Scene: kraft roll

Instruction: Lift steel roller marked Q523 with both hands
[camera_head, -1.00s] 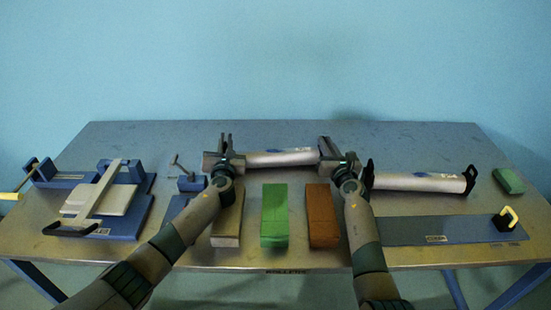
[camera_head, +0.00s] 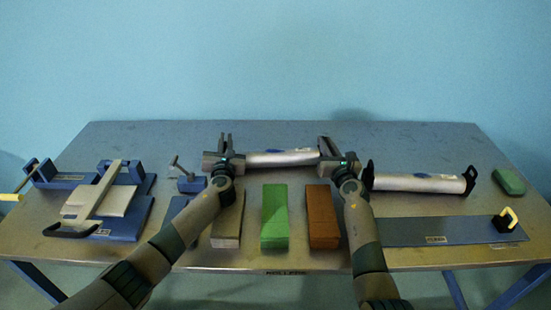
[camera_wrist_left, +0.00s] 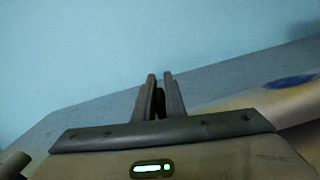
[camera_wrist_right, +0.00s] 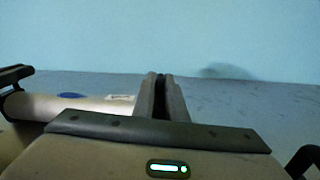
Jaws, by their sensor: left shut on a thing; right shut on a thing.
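A steel roller (camera_head: 283,158) with a blue patch and a small white label lies lengthwise between my two grippers. The label is too small to read here. My left gripper (camera_head: 227,143) is shut on the roller's left end; in the left wrist view its fingers (camera_wrist_left: 160,95) close around something dark, with the roller body (camera_wrist_left: 285,104) on the right. My right gripper (camera_head: 327,146) is shut on the right end; in the right wrist view its fingers (camera_wrist_right: 161,95) are nearly together, with the roller body (camera_wrist_right: 85,108) on the left. The gripped ends are mostly hidden.
A second, similar roller (camera_head: 418,183) rests between black end stands at the right. A green block (camera_head: 275,216), a brown block (camera_head: 322,216) and a grey block (camera_head: 228,222) stand in front. Blue fixtures (camera_head: 125,222) are at left, a flat plate (camera_head: 430,231) at right. The back edge is clear.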

